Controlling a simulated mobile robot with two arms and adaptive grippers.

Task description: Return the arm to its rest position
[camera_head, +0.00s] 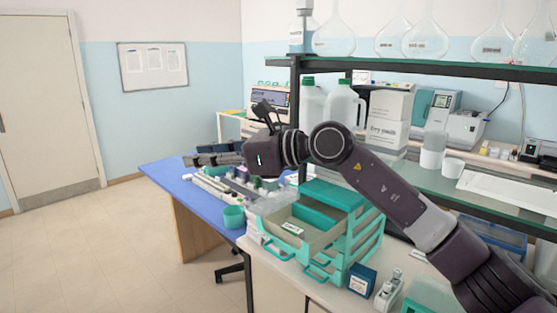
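My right arm (385,195) comes in from the lower right and reaches across the drawer stack toward the blue-topped table. Its gripper (205,156) points left above the far part of that table, with dark fingers seen nearly edge-on. I cannot tell whether they are open or shut. No held object is clear between them. A small dark part (264,110) stands up from the wrist. My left gripper is not in view.
A teal-and-grey drawer stack (365,240) stands under the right arm, with a tray pulled out. A teal cup (233,217) stands on the blue table (190,200). White jugs (343,106) and a shelf (420,69) with glass flasks are behind. The floor at left is clear.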

